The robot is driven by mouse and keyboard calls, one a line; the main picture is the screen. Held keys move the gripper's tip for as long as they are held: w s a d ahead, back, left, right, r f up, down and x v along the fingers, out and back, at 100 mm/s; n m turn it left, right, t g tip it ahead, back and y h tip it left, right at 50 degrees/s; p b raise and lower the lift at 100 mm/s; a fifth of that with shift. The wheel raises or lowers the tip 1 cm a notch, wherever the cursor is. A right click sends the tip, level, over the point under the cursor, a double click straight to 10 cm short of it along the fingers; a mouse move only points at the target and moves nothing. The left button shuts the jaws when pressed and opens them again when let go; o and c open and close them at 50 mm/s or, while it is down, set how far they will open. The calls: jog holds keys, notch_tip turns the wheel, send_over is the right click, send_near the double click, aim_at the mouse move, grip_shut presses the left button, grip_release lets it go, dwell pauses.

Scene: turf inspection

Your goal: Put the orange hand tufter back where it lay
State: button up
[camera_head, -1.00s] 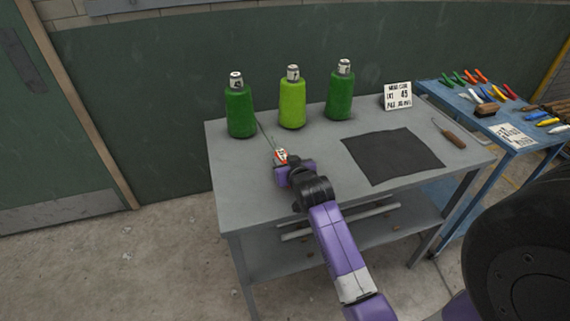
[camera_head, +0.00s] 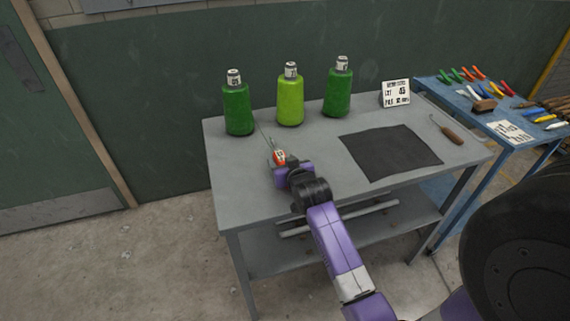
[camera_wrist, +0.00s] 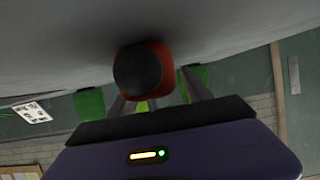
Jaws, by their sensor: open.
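The orange hand tufter (camera_head: 279,157) is at the left part of the grey table (camera_head: 240,190), its thin needle pointing toward the cones at the back. My gripper (camera_head: 282,165) is right at its near end, low over the tabletop. In the wrist view the tufter's dark round end cap and orange body (camera_wrist: 160,72) show between my two fingers (camera_wrist: 155,97). The jaws are open around it. The tufter is close to the table surface; my gripper partly hides it, so I cannot tell exactly how it rests.
A blue tool table (camera_head: 478,115) stands beyond.

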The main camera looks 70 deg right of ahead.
jog(key=b+v, duration=0.1)
jog(key=v, duration=1.1)
jog(key=shift+r, duration=0.15)
jog(key=s+a+f+n+t+y, duration=0.1)
jog(key=a+f+n+t+y, duration=0.15)
jog(key=a, duration=0.75)
jog(key=s+a+f+n+t+y, duration=0.1)
jog(key=s+a+n+y, duration=0.15)
jog(key=a, duration=0.65)
jog(key=s+a+r+n+t+y, duration=0.1)
jog(key=s+a+r+n+y, duration=0.1)
jog(key=s+a, duration=0.4)
jog(key=s+a+r+n+t+y, duration=0.1)
jog(key=s+a+r+n+y, duration=0.2)
jog(key=s+a, duration=0.3)
jog(key=a+r, duration=0.1)
jog(key=a, duration=0.2)
jog(key=shift+r, duration=0.3)
jog(key=shift+t, duration=0.25)
